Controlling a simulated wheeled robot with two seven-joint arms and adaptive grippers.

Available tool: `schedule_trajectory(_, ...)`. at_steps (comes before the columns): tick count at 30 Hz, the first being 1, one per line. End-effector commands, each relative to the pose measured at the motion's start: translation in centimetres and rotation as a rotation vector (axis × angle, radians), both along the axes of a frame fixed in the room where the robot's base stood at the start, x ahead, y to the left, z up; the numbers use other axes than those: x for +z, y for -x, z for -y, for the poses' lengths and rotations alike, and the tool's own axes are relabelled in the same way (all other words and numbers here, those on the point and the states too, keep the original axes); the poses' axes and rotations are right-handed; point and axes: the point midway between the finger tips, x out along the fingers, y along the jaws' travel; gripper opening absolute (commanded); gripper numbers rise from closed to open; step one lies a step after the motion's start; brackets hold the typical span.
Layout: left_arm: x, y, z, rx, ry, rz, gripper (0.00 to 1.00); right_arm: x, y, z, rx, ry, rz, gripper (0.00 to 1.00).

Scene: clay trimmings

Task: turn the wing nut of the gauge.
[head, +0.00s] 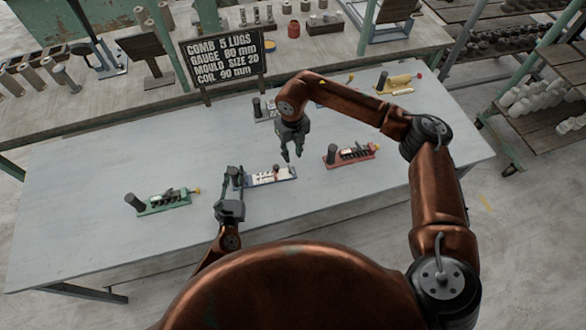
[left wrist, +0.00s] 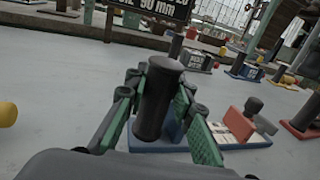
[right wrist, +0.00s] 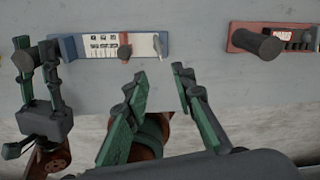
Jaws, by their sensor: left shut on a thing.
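The gauge has a blue base (head: 291,179) with a white scale plate (right wrist: 100,46), near the middle of the table. A brown slider with a dark knob (right wrist: 125,46) sits by the scale. A small grey wing nut (right wrist: 158,45) is at the right end; it also shows in the left wrist view (left wrist: 265,125). My left gripper (head: 236,174) is shut on the dark upright post (left wrist: 155,100) at the gauge's left end. My right gripper (head: 292,155) is open and empty, pointing down above the gauge. In the right wrist view its fingertips (right wrist: 160,76) are apart from the wing nut.
A red fixture (head: 350,155) stands to the right and a green one (head: 168,201) to the left. A yellow one (head: 398,84) is further back. A sign (head: 222,58) stands at the back edge. The table (head: 90,235) is clear between the fixtures.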

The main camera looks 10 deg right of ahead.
Motion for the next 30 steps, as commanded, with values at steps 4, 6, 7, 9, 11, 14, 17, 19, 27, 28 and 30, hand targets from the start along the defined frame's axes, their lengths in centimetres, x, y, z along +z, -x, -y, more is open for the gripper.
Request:
schedule_trajectory(4, 0.0, 0.0, 0.0, 0.0, 0.0, 0.0, 0.0, -2.8, 0.1, 0.0, -0.003, 0.0, -0.005, 0.24)
schedule_trajectory(6, 0.0, 0.0, 0.0, 0.0, 0.0, 0.0, 0.0, -4.3, 0.2, 0.1, -0.004, 0.002, -0.006, 0.24)
schedule_trajectory(7, 0.0, 0.0, 0.0, 0.0, 0.0, 0.0, 0.0, -4.9, 0.2, 0.0, -0.004, 0.001, -0.006, 0.24)
schedule_trajectory(9, 0.0, 0.0, 0.0, 0.0, 0.0, 0.0, 0.0, -6.3, 0.2, 0.0, -0.004, 0.001, -0.005, 0.24)
schedule_trajectory(11, 0.0, 0.0, 0.0, 0.0, 0.0, 0.0, 0.0, -7.3, 0.1, 0.0, -0.004, 0.0, -0.004, 0.24)
schedule_trajectory(14, 0.0, 0.0, 0.0, 0.0, 0.0, 0.0, 0.0, -8.8, 0.1, 0.0, -0.004, 0.001, -0.004, 0.24)
schedule_trajectory(17, 0.0, 0.0, 0.0, 0.0, 0.0, 0.0, 0.0, -9.9, 0.1, 0.0, -0.005, 0.0, -0.002, 0.24)
schedule_trajectory(19, 0.0, 0.0, 0.0, 0.0, 0.0, 0.0, 0.0, -10.4, 0.0, 0.0, -0.005, 0.001, -0.002, 0.24)
schedule_trajectory(27, 0.0, 0.0, 0.0, 0.0, 0.0, 0.0, 0.0, -10.9, 0.0, 0.0, -0.004, 0.001, -0.001, 0.24)
schedule_trajectory(28, 0.0, 0.0, 0.0, 0.0, 0.0, 0.0, 0.0, -10.9, 0.0, 0.0, -0.004, 0.001, -0.001, 0.24)
schedule_trajectory(30, 0.0, 0.0, 0.0, 0.0, 0.0, 0.0, 0.0, -10.9, 0.0, 0.0, -0.004, 0.001, -0.002, 0.24)
